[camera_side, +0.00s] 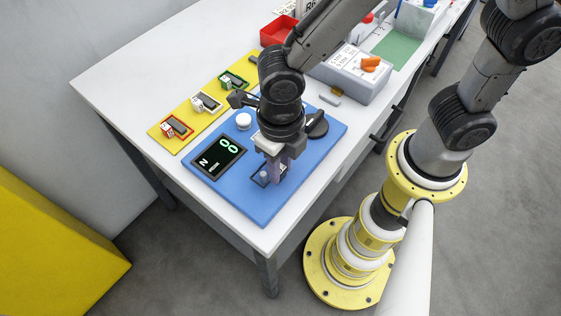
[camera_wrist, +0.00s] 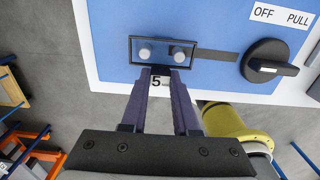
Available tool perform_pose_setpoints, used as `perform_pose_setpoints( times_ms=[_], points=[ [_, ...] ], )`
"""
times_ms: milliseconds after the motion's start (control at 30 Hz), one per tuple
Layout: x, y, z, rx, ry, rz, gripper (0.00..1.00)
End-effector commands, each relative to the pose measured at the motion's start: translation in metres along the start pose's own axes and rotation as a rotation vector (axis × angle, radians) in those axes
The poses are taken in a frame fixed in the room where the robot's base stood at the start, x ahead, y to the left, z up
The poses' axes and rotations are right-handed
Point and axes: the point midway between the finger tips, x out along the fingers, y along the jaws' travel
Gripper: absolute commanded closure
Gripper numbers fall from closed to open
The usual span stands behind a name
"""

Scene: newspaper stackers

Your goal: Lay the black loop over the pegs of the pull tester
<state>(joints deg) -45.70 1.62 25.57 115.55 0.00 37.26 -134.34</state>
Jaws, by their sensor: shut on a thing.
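The pull tester (camera_side: 225,175) is a blue plate with a dark display reading zeros. In the wrist view its two grey pegs, left (camera_wrist: 145,53) and right (camera_wrist: 178,53), stand side by side. The black loop (camera_wrist: 132,48) shows as a thin rectangular outline around both pegs, seen from above. My gripper (camera_wrist: 166,70) is shut on the loop's near side, its purple fingers reaching up from below in the wrist view. In the side view, my gripper (camera_side: 277,170) points down over the plate and partly hides loop and pegs. I cannot tell how low the loop sits.
A black knob (camera_wrist: 270,62) with an OFF PULL label (camera_wrist: 281,17) sits right of the pegs. A white button (camera_side: 243,121) is near the display. Red, white and green loops lie on a yellow mat (camera_side: 188,127). A grey box (camera_side: 352,77) stands behind.

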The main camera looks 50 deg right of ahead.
Motion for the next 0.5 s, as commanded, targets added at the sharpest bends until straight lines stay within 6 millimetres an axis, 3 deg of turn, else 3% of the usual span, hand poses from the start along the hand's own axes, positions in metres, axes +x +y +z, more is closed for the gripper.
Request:
perform_pose_setpoints(
  times_ms=[500],
  points=[
    [0.0096,0.0000,-0.0001,0.000,0.000,0.000,1.00]
  ],
)
